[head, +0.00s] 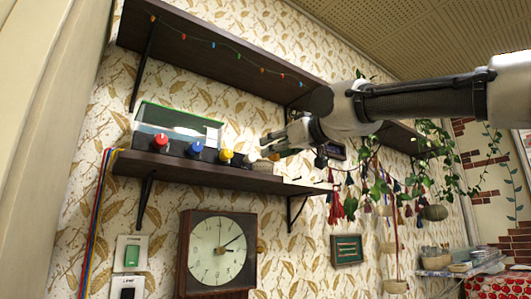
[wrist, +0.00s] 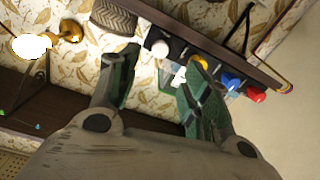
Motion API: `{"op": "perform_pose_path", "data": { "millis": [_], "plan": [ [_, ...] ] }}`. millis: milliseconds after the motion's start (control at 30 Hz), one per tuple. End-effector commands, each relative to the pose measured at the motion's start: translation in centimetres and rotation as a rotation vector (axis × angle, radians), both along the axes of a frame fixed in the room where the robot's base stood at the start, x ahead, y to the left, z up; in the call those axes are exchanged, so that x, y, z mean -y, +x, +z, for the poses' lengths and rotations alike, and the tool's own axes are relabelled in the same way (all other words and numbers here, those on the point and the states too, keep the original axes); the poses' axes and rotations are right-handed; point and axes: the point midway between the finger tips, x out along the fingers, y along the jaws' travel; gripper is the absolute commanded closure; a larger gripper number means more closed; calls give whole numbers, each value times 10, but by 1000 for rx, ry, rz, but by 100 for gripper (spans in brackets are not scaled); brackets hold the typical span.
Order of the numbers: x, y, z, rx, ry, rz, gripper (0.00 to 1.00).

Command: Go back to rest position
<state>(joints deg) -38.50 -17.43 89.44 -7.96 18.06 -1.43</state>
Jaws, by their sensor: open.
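My gripper (head: 266,143) is at the end of my outstretched arm, which reaches in from the right in the head view. It is just above the right end of the lower shelf (head: 220,179), close to a row of coloured knobs. In the wrist view my gripper (wrist: 155,68) has its two green-grey fingers spread apart with nothing held between them. A white knob (wrist: 160,48) shows beyond the fingers in the wrist view.
A dark upper shelf (head: 200,38) with a string of small lights runs above. A woven basket (wrist: 113,18) is close to the fingers. A clock (head: 217,252) hangs below the lower shelf. Hanging plants (head: 440,165) and tassels are below and beyond my arm.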

Motion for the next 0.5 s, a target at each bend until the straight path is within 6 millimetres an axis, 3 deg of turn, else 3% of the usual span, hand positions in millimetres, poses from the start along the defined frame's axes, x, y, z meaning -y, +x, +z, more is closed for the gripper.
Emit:
{"op": "perform_pose_path", "data": {
  "millis": [500],
  "plan": [
    [6,-9,0,0,-1,0,52]
  ]
}}
